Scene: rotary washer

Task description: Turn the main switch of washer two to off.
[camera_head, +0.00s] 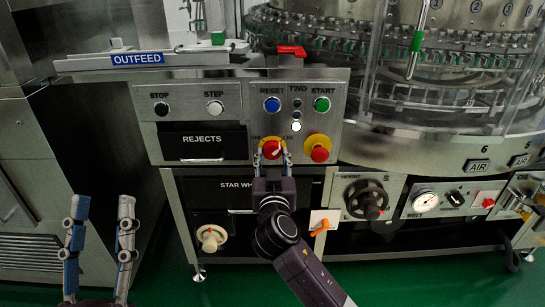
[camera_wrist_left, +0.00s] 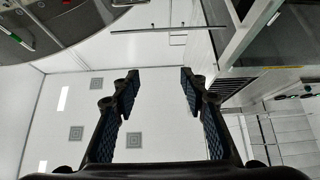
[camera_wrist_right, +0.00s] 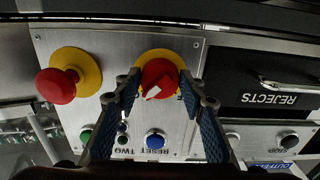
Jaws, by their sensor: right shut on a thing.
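The main switch (camera_head: 272,148) is a red knob with a white mark on a yellow round plate, on the panel marked TWO. ON shows at its upper right; the label at its upper left is partly readable. My right gripper (camera_head: 272,156) reaches it from below, one finger on each side, shut on the red knob. In the right wrist view the switch (camera_wrist_right: 160,72) sits between the fingertips (camera_wrist_right: 159,84), its white mark slanted. My left gripper (camera_head: 99,207) is open and empty at the lower left, well away from the panel; its open fingers (camera_wrist_left: 156,82) also show in the left wrist view.
A red mushroom button (camera_head: 319,152) on a yellow plate is close right of the switch. Above are the blue RESET button (camera_head: 272,104) and green START button (camera_head: 322,104). The REJECTS drawer (camera_head: 201,141) is at the left. A black handwheel (camera_head: 367,199) is lower right.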

